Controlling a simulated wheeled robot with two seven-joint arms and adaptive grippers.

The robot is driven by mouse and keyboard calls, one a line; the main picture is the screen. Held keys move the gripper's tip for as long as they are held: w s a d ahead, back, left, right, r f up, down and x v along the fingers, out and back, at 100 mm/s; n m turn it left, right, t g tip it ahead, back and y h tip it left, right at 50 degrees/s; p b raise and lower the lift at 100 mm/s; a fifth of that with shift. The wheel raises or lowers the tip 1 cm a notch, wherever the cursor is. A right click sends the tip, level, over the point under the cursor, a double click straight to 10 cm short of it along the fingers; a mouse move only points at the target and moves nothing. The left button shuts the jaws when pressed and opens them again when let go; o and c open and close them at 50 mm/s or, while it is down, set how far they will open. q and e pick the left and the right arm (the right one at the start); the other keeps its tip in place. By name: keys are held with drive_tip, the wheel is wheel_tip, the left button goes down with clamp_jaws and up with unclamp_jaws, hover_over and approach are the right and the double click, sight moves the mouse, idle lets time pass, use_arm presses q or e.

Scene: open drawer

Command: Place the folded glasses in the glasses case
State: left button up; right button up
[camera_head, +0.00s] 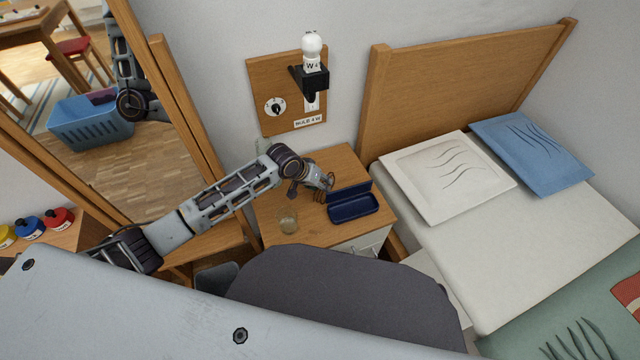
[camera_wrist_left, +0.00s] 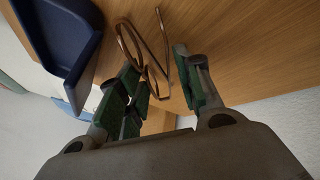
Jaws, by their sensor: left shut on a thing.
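The folded glasses, with thin copper-coloured frames, show between my left fingers in the left wrist view (camera_wrist_left: 163,35). My left gripper (camera_wrist_left: 157,88) is shut on them. In the head view my left gripper (camera_head: 325,184) is over the bedside table, just left of the glasses case, and the glasses are small and partly hidden there. The dark blue glasses case (camera_head: 353,208) stands open on the table, lid raised at its back. In the left wrist view part of the case (camera_wrist_left: 62,35) is at the upper left, apart from the glasses. My right gripper is not seen.
A small clear glass (camera_head: 288,220) stands on the bedside table (camera_head: 302,236), left of the case. A wall board (camera_head: 262,75) with a lamp and dial is behind. The bed (camera_head: 505,250) with two pillows is to the right.

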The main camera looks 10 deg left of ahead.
sight(316, 189)
use_arm(q)
drive_tip(key=shift+f, duration=0.1)
drive_tip(key=o, duration=0.9)
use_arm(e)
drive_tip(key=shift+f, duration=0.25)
use_arm(q)
drive_tip(key=shift+r, duration=0.25)
drive_tip(key=shift+s+a+r, duration=0.15)
drive_tip(key=shift+r, duration=0.05)
drive_tip(key=shift+s+a+r, duration=0.1)
drive_tip(key=shift+s+r, duration=0.05)
drive_tip(key=shift+r, duration=0.1)
drive_tip(key=shift+p+v, duration=0.45)
drive_tip(key=shift+v, duration=0.35)
drive_tip(key=shift+p+v, duration=1.1)
drive_tip(key=shift+v, duration=3.4)
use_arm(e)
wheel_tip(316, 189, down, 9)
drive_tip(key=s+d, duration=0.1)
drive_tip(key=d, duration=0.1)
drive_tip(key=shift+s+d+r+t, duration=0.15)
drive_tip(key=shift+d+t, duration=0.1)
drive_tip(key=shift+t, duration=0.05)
